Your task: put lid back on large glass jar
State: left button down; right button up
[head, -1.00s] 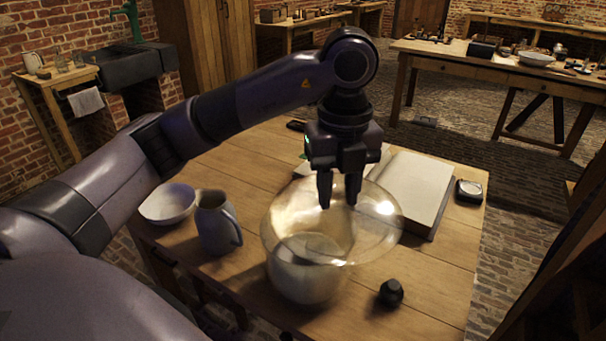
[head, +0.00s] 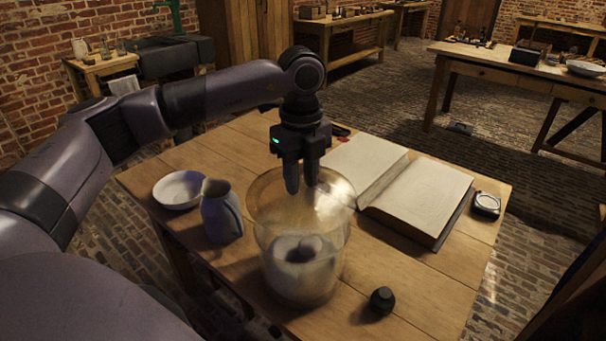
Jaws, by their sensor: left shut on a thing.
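The large glass jar (head: 300,285) stands upright on the wooden table, with a pale, rounded form with a dark middle showing inside it. A clear, wide glass lid (head: 265,205) is over the jar's mouth, looking roughly level. My left gripper (head: 301,187) points straight down over the jar, its fingers shut on the lid near its middle. The grip point is hard to make out through the glass. I cannot tell whether the lid touches the jar's rim. My right gripper is not in view.
A small dark knob-like object (head: 382,300) lies right of the jar. A blue-grey jug (head: 221,212) and white bowl (head: 178,190) stand to the left. An open book (head: 425,200) lies behind right, with a round metal-cased object (head: 487,204) beyond.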

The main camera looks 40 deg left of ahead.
aim_at(302, 189)
pick_arm(q)
jog(key=shift+f+b, duration=1.6)
jog(key=shift+f, duration=0.65)
jog(key=shift+f+b, duration=0.5)
jog(key=shift+f, duration=0.25)
jog(key=shift+f, duration=0.2)
jog(key=shift+c, duration=1.1)
grip_release()
